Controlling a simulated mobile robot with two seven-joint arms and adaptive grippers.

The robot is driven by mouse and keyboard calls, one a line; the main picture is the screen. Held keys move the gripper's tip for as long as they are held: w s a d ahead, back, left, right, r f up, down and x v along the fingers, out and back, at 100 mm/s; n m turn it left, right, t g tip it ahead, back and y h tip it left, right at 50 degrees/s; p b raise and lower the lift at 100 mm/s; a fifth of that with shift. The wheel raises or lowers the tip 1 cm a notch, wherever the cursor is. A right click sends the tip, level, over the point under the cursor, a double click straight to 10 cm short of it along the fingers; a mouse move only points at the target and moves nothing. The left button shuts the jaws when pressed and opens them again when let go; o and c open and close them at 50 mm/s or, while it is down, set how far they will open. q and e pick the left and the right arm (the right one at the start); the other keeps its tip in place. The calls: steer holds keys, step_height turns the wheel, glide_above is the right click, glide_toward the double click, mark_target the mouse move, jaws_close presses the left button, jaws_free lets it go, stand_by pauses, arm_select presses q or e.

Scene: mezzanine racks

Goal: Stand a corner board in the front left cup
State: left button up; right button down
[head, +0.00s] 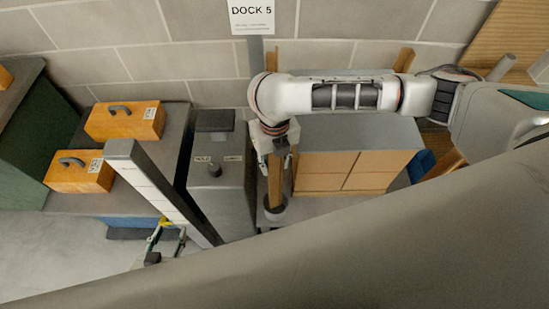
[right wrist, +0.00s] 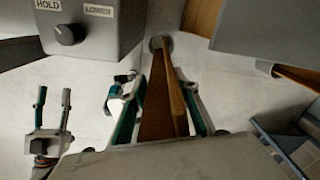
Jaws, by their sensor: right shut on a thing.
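My right gripper (head: 271,152) is shut on a brown corner board (head: 275,180), which stands about upright below it. In the right wrist view the board (right wrist: 154,112) runs between the fingers towards a round grey cup (right wrist: 155,42). In the head view the board's lower end meets this cup (head: 274,214), at the front left corner of the carton stack (head: 325,174). I cannot tell how deep the end sits. My left gripper (head: 168,230) is open and empty at lower left; it also shows in the right wrist view (right wrist: 53,98).
A grey control box (head: 218,180) with a knob stands just left of the cup. Two orange cases (head: 125,121) lie on a bench at left. Another board (head: 403,60) rises behind the stack.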

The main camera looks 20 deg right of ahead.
mark_target(274, 173)
steer(key=shift+f+b, duration=0.3)
steer(key=shift+f, duration=0.6)
step_height(274, 173, down, 2)
steer(key=shift+f+b, duration=0.1)
steer(key=shift+b, duration=0.35)
steer(key=shift+f+b, duration=0.3)
steer(key=shift+f, duration=0.4)
arm_select(q)
steer(key=shift+d+f+h, duration=0.3)
steer(key=shift+d+f, duration=0.2)
steer(key=shift+f, duration=0.05)
arm_select(e)
steer(key=shift+f, duration=0.15)
arm_select(q)
steer(key=shift+f, duration=0.1)
arm_select(e)
steer(key=c, duration=1.4)
jaws_free()
steer(key=shift+c, duration=0.2)
